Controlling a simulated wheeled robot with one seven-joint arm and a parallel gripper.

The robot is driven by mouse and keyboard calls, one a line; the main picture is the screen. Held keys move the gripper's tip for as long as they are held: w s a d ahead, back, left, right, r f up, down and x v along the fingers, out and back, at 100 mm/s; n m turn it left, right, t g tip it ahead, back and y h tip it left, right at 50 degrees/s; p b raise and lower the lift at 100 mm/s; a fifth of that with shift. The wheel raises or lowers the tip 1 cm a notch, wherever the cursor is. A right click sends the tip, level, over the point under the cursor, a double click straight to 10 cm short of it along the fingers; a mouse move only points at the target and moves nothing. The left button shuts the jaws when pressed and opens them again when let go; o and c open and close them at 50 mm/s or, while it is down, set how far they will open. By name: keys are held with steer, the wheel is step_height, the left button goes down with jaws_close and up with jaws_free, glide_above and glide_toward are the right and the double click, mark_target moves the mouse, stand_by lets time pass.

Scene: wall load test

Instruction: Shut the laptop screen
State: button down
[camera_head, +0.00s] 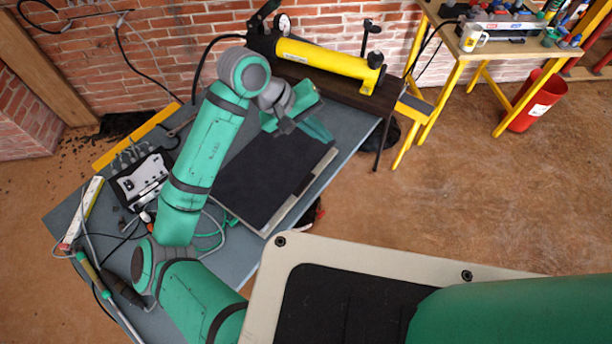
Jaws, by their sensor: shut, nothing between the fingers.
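The laptop (262,182) lies on the grey-blue table as a dark, flat panel with a pale edge along its lower right side. I cannot clearly tell how far its screen is folded from this high view. My gripper (320,131) is over the panel's upper right end, with its fingers together and nothing seen between them. Whether the fingers touch the laptop cannot be told. My wrist and gripper hide part of the laptop's far end.
The table (245,262) also holds an open black case (140,182), cables and hand tools at left. A yellow cylinder (325,58) lies on a dark beam behind the gripper. A yellow-legged bench (490,45) and a red bucket (535,100) stand at right.

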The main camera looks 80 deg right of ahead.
mark_target(307, 185)
steer(key=w+f+n+t+y, duration=0.1)
steer(key=f+n, duration=0.1)
steer(key=f, duration=0.3)
steer(key=w+a+f+n+t+y, duration=0.1)
steer(key=f+n+t, duration=0.1)
steer(key=f, duration=0.4)
steer(key=w+a+f+n+t+y, duration=0.1)
steer(key=f+n+t, duration=0.1)
steer(key=f+n, duration=0.2)
steer(key=shift+w+a+f, duration=0.1)
steer(key=shift+a+f, duration=0.05)
steer(key=shift+f, duration=0.4)
steer(key=shift+w+a+f, duration=0.1)
steer(key=shift+f, duration=0.4)
steer(key=shift+s, duration=0.1)
steer(key=shift+s, duration=0.1)
steer(key=shift+f, duration=0.1)
